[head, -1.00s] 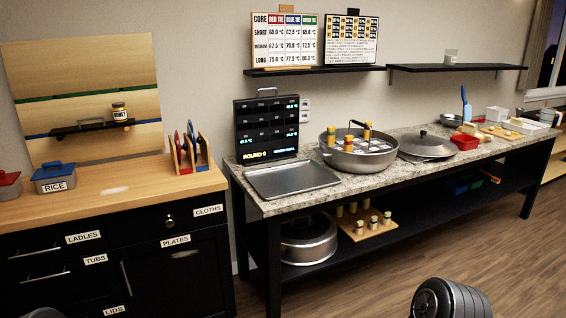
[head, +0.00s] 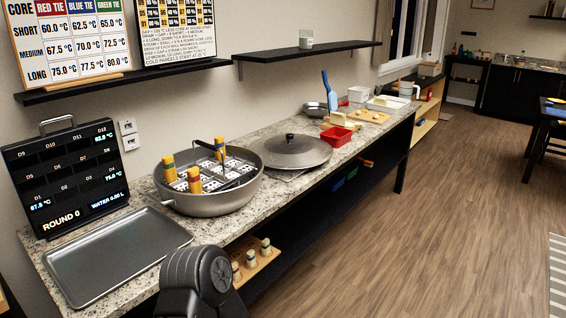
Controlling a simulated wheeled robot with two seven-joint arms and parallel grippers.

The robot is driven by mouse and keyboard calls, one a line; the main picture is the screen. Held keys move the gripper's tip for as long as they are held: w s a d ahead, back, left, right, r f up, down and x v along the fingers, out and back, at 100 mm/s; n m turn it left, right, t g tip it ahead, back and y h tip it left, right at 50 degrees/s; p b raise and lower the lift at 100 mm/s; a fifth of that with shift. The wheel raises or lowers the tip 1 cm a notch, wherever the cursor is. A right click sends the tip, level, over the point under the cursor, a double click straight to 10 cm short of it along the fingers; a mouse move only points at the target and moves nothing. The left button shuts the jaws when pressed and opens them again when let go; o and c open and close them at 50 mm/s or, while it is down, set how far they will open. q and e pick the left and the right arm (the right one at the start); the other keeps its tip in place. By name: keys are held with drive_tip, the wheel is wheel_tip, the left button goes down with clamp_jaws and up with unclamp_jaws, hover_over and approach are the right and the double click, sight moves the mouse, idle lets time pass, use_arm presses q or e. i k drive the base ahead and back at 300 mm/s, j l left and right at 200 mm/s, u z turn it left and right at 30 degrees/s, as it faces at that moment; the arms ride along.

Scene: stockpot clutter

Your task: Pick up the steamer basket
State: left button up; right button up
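A wide grey pot (head: 212,203) stands on the granite counter in the head view. Inside it sits a rack with white square cells and a dark upright handle (head: 222,148), which looks like the steamer basket (head: 236,164). The rack's lower part is hidden by the pot wall. A dark rounded part of my arm (head: 195,283) shows at the bottom, in front of the counter and apart from the pot. Neither gripper's fingers are in view.
An empty metal tray (head: 118,256) lies left of the pot, before a black display panel (head: 66,178). Small jars stand on a wooden board (head: 262,262) below.

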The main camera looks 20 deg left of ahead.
sight(216, 176)
drive_tip(key=i+l+z, duration=0.15)
drive_tip(key=i, duration=0.75)
drive_tip(key=i+l+u, duration=0.15)
drive_tip(key=i+u, duration=0.25)
drive_tip(key=i+l+u, duration=0.85)
